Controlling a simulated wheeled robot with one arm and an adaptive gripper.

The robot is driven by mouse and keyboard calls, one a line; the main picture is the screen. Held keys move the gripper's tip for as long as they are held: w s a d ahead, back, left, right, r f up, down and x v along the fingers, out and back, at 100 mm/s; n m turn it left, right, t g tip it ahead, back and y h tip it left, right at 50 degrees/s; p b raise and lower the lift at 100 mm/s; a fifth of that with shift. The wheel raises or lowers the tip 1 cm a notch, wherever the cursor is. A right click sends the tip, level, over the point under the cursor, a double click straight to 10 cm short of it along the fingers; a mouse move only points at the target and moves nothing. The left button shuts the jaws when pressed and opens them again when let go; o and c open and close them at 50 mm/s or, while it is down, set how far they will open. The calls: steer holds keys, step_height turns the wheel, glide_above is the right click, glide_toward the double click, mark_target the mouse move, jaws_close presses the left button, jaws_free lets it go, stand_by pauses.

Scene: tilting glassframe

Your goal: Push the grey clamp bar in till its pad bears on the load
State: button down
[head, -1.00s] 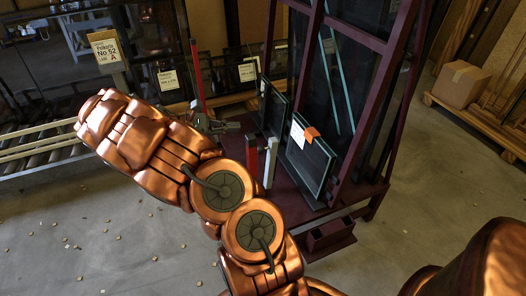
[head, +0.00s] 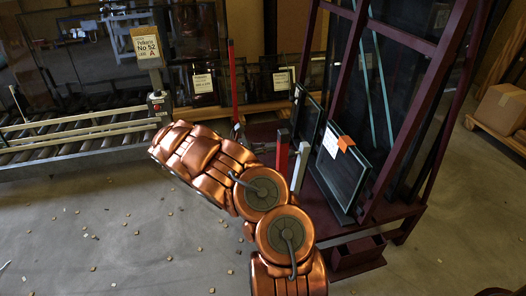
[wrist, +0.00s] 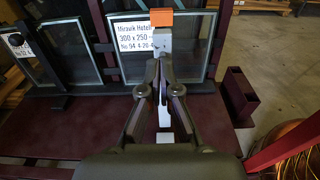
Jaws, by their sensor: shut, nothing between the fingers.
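The load is a dark framed glass pane (head: 345,175) leaning on the maroon rack, with a white label and an orange piece (head: 346,143) at its top edge. It also shows in the wrist view (wrist: 184,64). The grey clamp bar (head: 300,165) stands upright in front of the pane, beside a red post. In the wrist view the bar's pale grey top (wrist: 162,40) shows just beyond my fingertips, and more pale grey shows between the fingers. My gripper (wrist: 163,66) is shut and empty, in line with the bar. I cannot tell whether fingertips touch bar, or pad touches pane.
A red post (head: 283,150) stands just left of the bar and a taller red post (head: 233,85) farther back. A maroon open box (head: 357,257) sits low at the rack's front. A roller conveyor (head: 80,140) is at the left.

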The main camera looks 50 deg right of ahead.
mark_target(301, 145)
steer(key=b+x, duration=0.2)
steer(key=x, duration=0.5)
steer(key=shift+f, duration=0.15)
steer(key=shift+x, duration=0.85)
